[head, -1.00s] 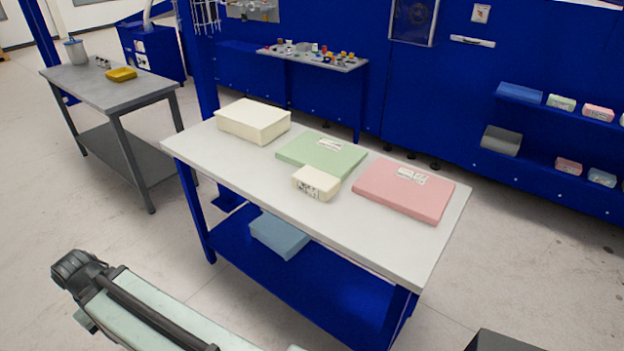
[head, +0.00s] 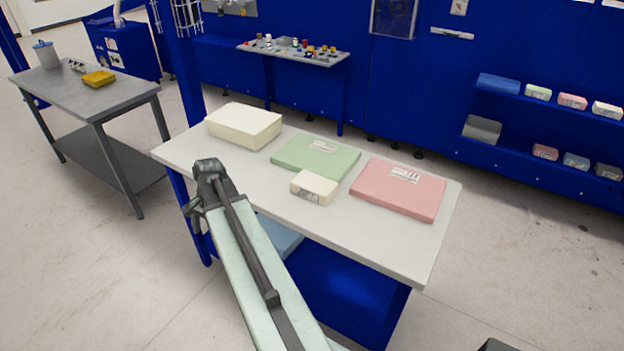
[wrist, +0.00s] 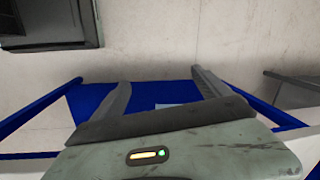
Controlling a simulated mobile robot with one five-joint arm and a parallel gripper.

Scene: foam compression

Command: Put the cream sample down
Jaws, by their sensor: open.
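A small cream sample (head: 314,187) with dark marks on its front face lies flat on the white table (head: 385,238). It sits at the front corner of the green slab (head: 316,157), left of the pink slab (head: 399,188). A larger, plain cream block (head: 244,125) lies at the table's far left. My gripper (wrist: 160,80) shows in the wrist view with its two fingers spread and nothing seen between them. No cream sample shows in that view. In the head view my arm rises in front of the table's left half; I cannot make out the fingers there.
A blue block (head: 279,236) lies on the table's blue lower shelf, partly hidden by my arm. A grey table (head: 88,97) with a yellow tray (head: 99,78) stands at the left. Blue wall shelves (head: 560,160) hold several small blocks at the right. The table's front right is bare.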

